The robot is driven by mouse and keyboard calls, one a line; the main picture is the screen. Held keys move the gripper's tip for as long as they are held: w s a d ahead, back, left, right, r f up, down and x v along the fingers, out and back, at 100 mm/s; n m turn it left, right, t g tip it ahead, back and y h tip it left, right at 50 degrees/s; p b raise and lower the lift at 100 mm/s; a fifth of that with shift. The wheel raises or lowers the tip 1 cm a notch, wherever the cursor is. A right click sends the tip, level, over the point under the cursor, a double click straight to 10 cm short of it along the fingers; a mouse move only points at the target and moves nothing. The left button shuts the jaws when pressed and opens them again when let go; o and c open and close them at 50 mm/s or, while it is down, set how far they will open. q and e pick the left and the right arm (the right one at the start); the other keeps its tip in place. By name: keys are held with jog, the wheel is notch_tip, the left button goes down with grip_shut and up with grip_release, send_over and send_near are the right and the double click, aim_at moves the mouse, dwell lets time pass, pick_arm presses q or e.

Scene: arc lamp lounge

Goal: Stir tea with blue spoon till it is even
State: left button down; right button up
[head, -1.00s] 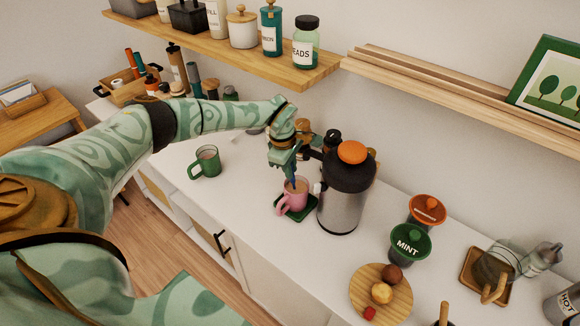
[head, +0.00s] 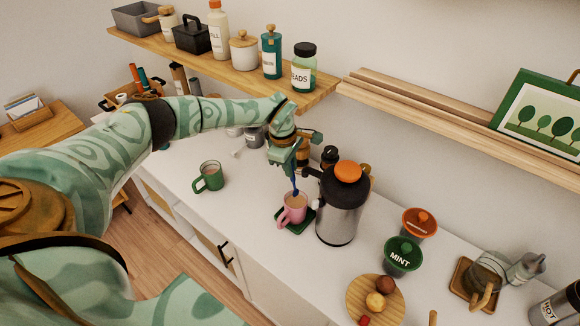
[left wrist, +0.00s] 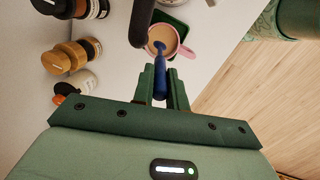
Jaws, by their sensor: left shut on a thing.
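A pink mug (head: 289,214) of light brown tea stands on a green coaster (head: 308,222) on the white counter. It also shows in the left wrist view (left wrist: 181,52), where the tea's surface (left wrist: 158,33) looks a fairly uniform light brown. My left gripper (head: 291,168) is above the mug, shut on the blue spoon (head: 295,188). The spoon points down, its lower end in the mug and its tip hidden. The spoon (left wrist: 161,76) also shows between the fingers in the left wrist view. My right gripper is not in view.
A green mug (head: 208,177) stands to the left. A shelf (head: 220,68) hangs above.

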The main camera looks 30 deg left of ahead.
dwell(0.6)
pick_arm(q)
notch_tip(320, 180, up, 5)
jog(key=p, duration=0.4)
jog(key=shift+f, duration=0.1)
dwell(0.3)
